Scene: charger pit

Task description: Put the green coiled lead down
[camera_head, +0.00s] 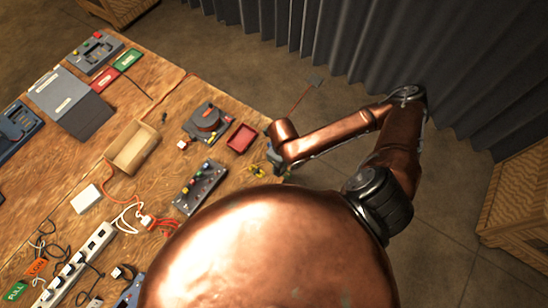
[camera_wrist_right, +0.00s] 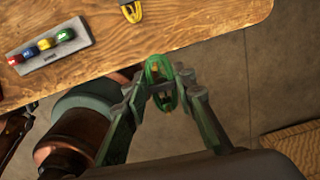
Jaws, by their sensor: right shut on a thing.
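The green coiled lead (camera_wrist_right: 159,72) is between the fingertips of my right gripper (camera_wrist_right: 158,90) in the right wrist view. My right gripper is shut on it. In that view the lead overlaps the table's edge, with the floor behind it; its height above the table cannot be told. In the head view my right gripper (camera_head: 273,158) is at the right edge of the wooden table (camera_head: 160,100), and the lead is too small and covered to make out clearly. My left gripper is not in view.
A grey holder (camera_head: 200,187) with coloured knobs stands left of my gripper. A small yellow and black item (camera_wrist_right: 132,10) lies near the table edge.

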